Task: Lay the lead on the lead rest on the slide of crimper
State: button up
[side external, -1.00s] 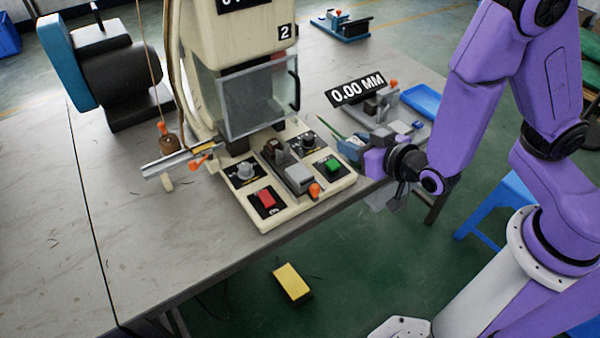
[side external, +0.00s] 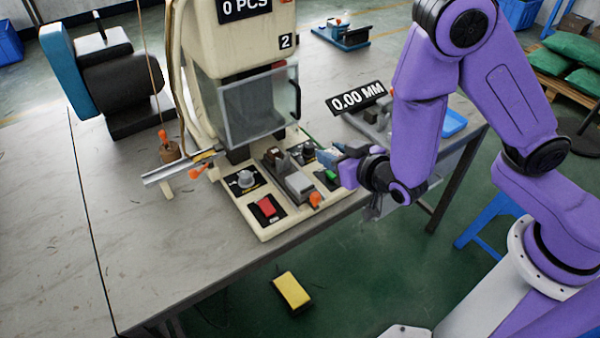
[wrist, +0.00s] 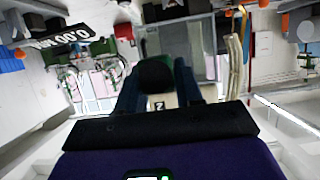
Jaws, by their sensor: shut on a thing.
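The crimper is the cream press marked 2 (side external: 232,35), with a clear guard (side external: 262,100) over its work area. On its base is a grey sliding block (side external: 299,184) with an orange knob beside it; I cannot clearly make out the lead rest. My gripper (side external: 332,158) is at the right edge of this base, shut on the lead. A thin green length of the lead (side external: 312,134) points up and left from the fingers, toward the guard. In the wrist view, a dark, green-topped piece (wrist: 157,73) sits between the fingers; most of the lead is hidden.
A measuring stand with a 0.00 MM sign (side external: 357,97) and a blue tray (side external: 453,123) are behind my arm. A metal rail (side external: 170,173) is at the base's left. The front-left table is clear.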

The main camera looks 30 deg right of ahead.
jog(key=shift+w+a+f, duration=0.25)
jog(key=shift+w+f, duration=0.1)
jog(key=shift+w, duration=0.2)
send_over(300, 181)
jog(key=f, duration=0.6)
jog(key=shift+s+f, duration=0.25)
jog(key=shift+w+f, duration=0.2)
jog(key=shift+f, duration=1.55)
jog(key=shift+f, duration=0.1)
jog(key=o, duration=1)
jog(key=shift+o, duration=0.2)
jog(key=shift+s+a+r, duration=0.1)
jog(key=shift+s+r, duration=0.1)
jog(key=shift+s, duration=0.1)
jog(key=v, duration=1.1)
jog(key=shift+s, duration=0.2)
